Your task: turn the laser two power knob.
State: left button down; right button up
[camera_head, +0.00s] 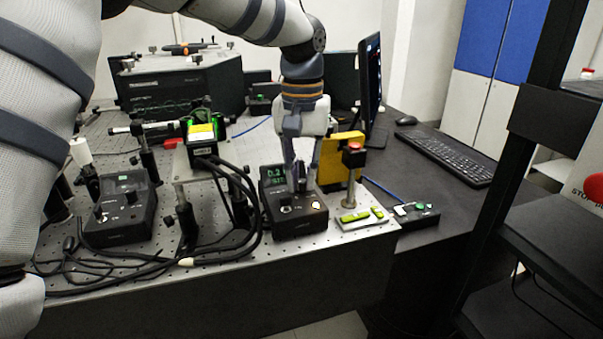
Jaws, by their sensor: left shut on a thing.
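A black laser controller box (293,220) with a lit green display (278,175) stands near the front edge of the bench. My left gripper (303,181) reaches down from above to the upper right part of its face, beside the display. Its fingers are shut on the power knob there, which they mostly hide. A small silver key switch or knob and a lit button (316,205) show lower on the same face. I cannot read a label telling which laser this is. My right gripper is not in view.
A similar controller box (120,219) stands to the left. Black cables (235,190) loop beside the working box. A yellow bracket (336,155) and a post with a red button (353,153) stand close to the right. A monitor (370,85) and keyboard (447,158) are farther right.

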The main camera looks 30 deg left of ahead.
aim_at(302, 181)
pick_arm(q)
jog(key=shift+m, duration=1.6)
jog(key=c, duration=1.5)
grip_release()
jog(key=shift+c, duration=0.2)
notch_tip(302, 181, up, 12)
